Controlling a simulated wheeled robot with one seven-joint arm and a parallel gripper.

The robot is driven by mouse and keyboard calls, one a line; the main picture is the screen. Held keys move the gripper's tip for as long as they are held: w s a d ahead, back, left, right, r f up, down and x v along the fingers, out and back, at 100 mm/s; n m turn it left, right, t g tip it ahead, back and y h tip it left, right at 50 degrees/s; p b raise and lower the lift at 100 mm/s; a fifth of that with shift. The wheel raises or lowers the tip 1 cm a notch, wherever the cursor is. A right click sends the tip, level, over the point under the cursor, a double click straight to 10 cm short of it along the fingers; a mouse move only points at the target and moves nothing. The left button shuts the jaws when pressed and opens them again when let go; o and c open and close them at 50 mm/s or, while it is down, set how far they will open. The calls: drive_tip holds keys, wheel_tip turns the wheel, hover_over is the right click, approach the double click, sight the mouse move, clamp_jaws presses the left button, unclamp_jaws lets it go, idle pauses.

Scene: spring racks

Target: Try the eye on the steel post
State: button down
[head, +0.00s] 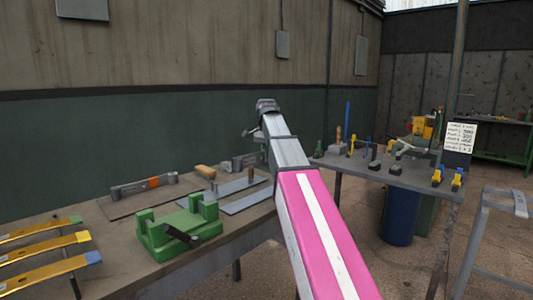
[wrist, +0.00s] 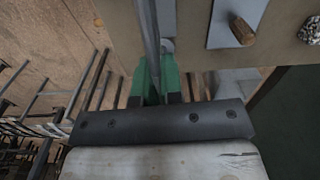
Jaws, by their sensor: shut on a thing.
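My gripper shows in the wrist view (wrist: 157,88), shut on a long grey steel bar (wrist: 149,28) that runs up out of the top of the frame. Green pieces flank the bar's lower end. The bar's eye cannot be made out. In the head view my arm hides the gripper and most of what it holds. On the bench, a flat grey plate (head: 246,200) carries a short brownish upright post (head: 250,173). I cannot tell for sure that this is the steel post. A brown peg on a grey plate shows in the wrist view (wrist: 242,30), apart from my gripper.
A green fixture (head: 178,232) stands on the near bench, with yellow-topped leaf bars (head: 45,262) to its left. A grey tool with an orange band (head: 144,187) lies behind. A second bench (head: 395,176) at the right holds small tools, with a blue bin (head: 400,218) below.

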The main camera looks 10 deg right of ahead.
drive_tip(key=shift+f, duration=0.1)
drive_tip(key=shift+f, duration=2.75)
drive_tip(key=shift+f, duration=3.65)
drive_tip(key=c, duration=1.2)
unclamp_jaws()
wheel_tip(320, 180, up, 11)
drive_tip(key=shift+f, duration=0.1)
